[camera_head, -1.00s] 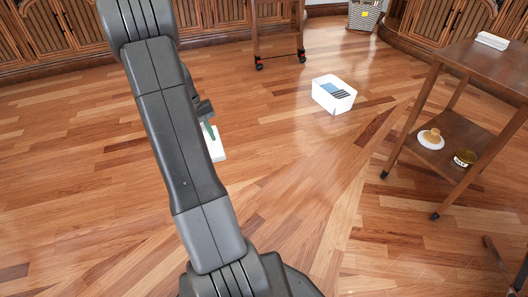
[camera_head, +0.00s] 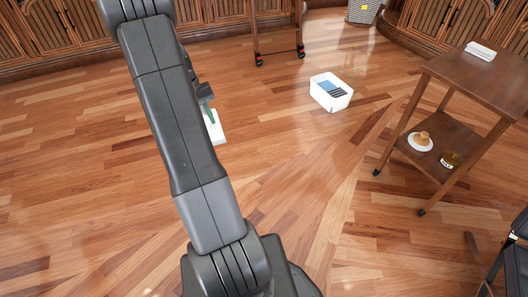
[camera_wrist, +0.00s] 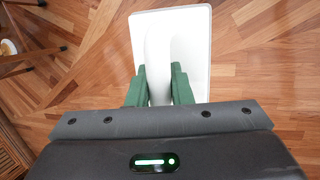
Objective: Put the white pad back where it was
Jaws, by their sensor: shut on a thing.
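The white pad (camera_wrist: 199,50) is a flat rectangular piece with a raised rounded grip along its middle. My gripper (camera_wrist: 158,70) is shut on this grip, with one green finger on each side. The pad extends beyond the fingertips in the wrist view, and the floor shows behind it. In the head view, the white pad (camera_head: 217,131) shows only in part to the right of my arm, which hides the rest. A green finger of my gripper (camera_head: 209,116) shows just above it.
A two-level wooden cart (camera_head: 455,80) stands at right. A folded white item (camera_head: 481,51) lies on its top; a white dish (camera_head: 420,141) and a jar (camera_head: 451,159) are below. A white bin (camera_head: 331,92) stands on the floor. A dark chair (camera_head: 515,250) is at lower right.

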